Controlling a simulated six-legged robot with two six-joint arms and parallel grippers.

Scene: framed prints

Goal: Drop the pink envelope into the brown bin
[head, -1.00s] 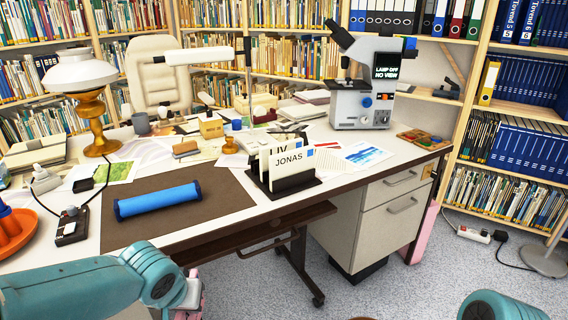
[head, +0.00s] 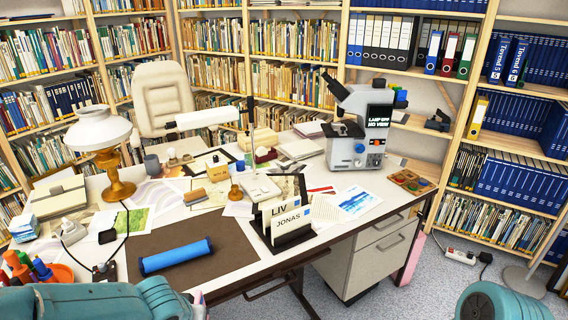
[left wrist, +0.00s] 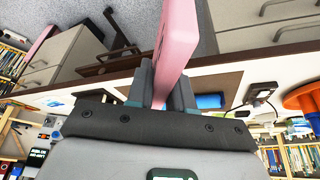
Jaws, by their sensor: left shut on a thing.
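My left gripper (left wrist: 163,88) is shut on the pink envelope (left wrist: 174,45) in the left wrist view, gripping it by its lower part. The envelope stands out between the fingers as a flat pink slab seen nearly edge-on. In the head view my left arm lies at the bottom left, and only a small bit of pink (head: 198,297) shows at its end, in front of the desk's near edge. My right gripper is out of view. I cannot make out a brown bin for certain in either view.
The desk (head: 345,240) carries a blue roll (head: 177,256), a letter holder (head: 292,240), a microscope (head: 362,125) and a lamp (head: 100,135). A pink panel (head: 411,262) stands at the desk's right end. Bare carpet (head: 400,298) lies beyond the drawers. Bookshelves line the walls.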

